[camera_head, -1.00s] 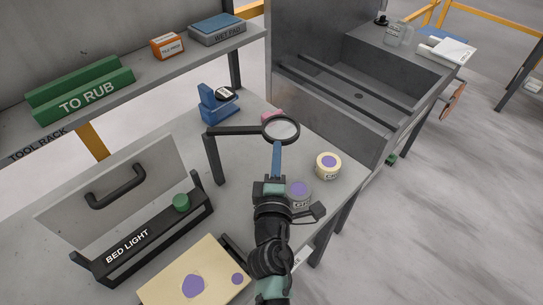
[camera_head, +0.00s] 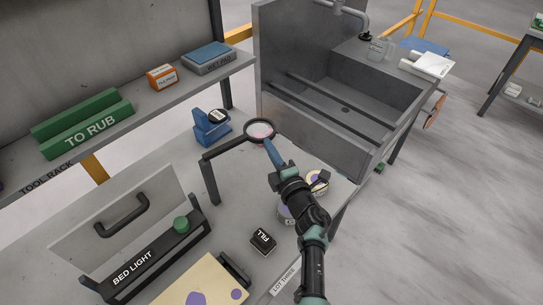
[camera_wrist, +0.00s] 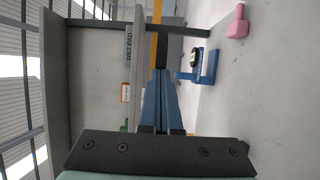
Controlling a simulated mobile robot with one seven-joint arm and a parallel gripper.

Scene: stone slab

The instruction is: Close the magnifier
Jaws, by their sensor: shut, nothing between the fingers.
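The magnifier (camera_head: 224,147) is a round black-rimmed lens on a jointed black arm, standing on a post at the table's left side. Its lens ring (camera_head: 246,134) is at the far end of the arm, above the table. My gripper (camera_head: 268,143) has blue fingers, shut and empty, with the tips right at the near edge of the lens ring; I cannot tell whether they touch. In the wrist view the shut blue fingers (camera_wrist: 157,88) point ahead, and I cannot make out the magnifier there.
A blue stand (camera_head: 211,130) is behind the magnifier. Round tins (camera_head: 317,180) are partly hidden by my arm. A black FILL box (camera_head: 263,240), the BED LIGHT unit (camera_head: 140,255) and a cream board (camera_head: 205,285) are nearer. The sink (camera_head: 345,95) is at back right.

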